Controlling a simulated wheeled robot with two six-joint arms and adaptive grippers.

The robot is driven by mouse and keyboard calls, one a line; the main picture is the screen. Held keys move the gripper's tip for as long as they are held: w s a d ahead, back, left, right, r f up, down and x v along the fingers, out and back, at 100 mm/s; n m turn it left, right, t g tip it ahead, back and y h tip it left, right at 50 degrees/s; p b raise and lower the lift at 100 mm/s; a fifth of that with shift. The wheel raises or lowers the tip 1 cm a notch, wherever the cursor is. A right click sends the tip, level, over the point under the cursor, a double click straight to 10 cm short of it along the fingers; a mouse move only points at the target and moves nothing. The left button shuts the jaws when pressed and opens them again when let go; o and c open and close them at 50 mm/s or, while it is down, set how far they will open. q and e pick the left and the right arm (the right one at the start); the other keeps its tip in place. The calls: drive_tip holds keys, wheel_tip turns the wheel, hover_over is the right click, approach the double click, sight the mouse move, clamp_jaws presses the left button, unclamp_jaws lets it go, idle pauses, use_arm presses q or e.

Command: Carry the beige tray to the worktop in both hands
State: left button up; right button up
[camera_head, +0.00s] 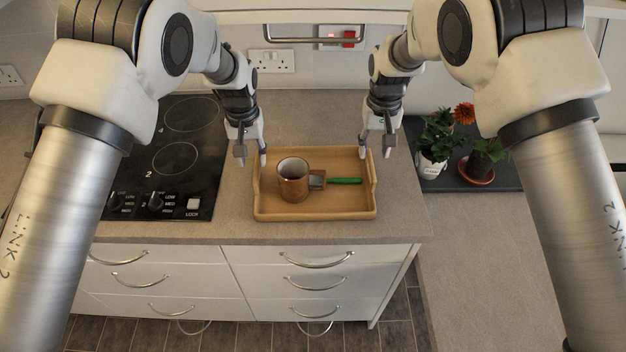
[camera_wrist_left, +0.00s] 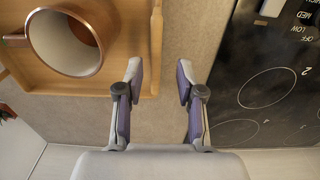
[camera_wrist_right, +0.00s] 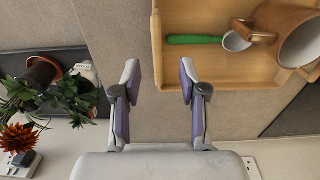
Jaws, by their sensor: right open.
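The beige tray (camera_head: 315,214) lies flat on the worktop (camera_head: 400,215), right of the hob. A brown mug (camera_head: 293,181) stands upright in it, with a green-handled utensil (camera_head: 345,181) beside it. My left gripper (camera_head: 252,155) is open and empty at the tray's back left corner. In the left wrist view the tray's side wall (camera_wrist_left: 156,45) shows between the fingers. My right gripper (camera_head: 375,153) is open and empty at the back right corner. In the right wrist view the opposite wall (camera_wrist_right: 156,50) shows between the fingers. I cannot tell the fingers' height above the walls.
The black hob (camera_head: 175,155) is close on the left. On the right, a white-potted plant (camera_head: 433,165) and an orange-flowered plant (camera_head: 480,165) stand on a dark slab (camera_head: 500,183). Wall sockets (camera_head: 272,60) are behind. Drawers (camera_head: 315,268) are below the front edge. Bare worktop lies to the lower right.

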sight(257, 165)
use_arm(q)
drive_tip(key=f, duration=0.2)
drive_tip(key=w+f, duration=0.1)
drive_tip(key=f, duration=0.3)
drive_tip(key=shift+w+d+f, duration=0.15)
drive_tip(key=shift+d+f, duration=0.05)
drive_tip(key=shift+d, duration=0.1)
use_arm(e)
drive_tip(key=f, duration=0.2)
drive_tip(key=w+f, duration=0.1)
drive_tip(key=f, duration=0.3)
drive_tip(key=shift+w+d+f, duration=0.15)
drive_tip(key=shift+d+f, duration=0.1)
drive_tip(key=shift+d, duration=0.05)
use_arm(q)
drive_tip(key=shift+s+a+f, duration=0.15)
drive_tip(key=shift+s+f, duration=0.1)
drive_tip(key=shift+f, duration=0.45)
use_arm(e)
drive_tip(key=shift+s+a+f, duration=0.15)
drive_tip(key=shift+s+f, duration=0.1)
drive_tip(key=shift+f, duration=0.5)
use_arm(q)
drive_tip(key=shift+w+f, duration=0.1)
drive_tip(key=shift+w, duration=0.05)
use_arm(e)
drive_tip(key=shift+w, duration=0.15)
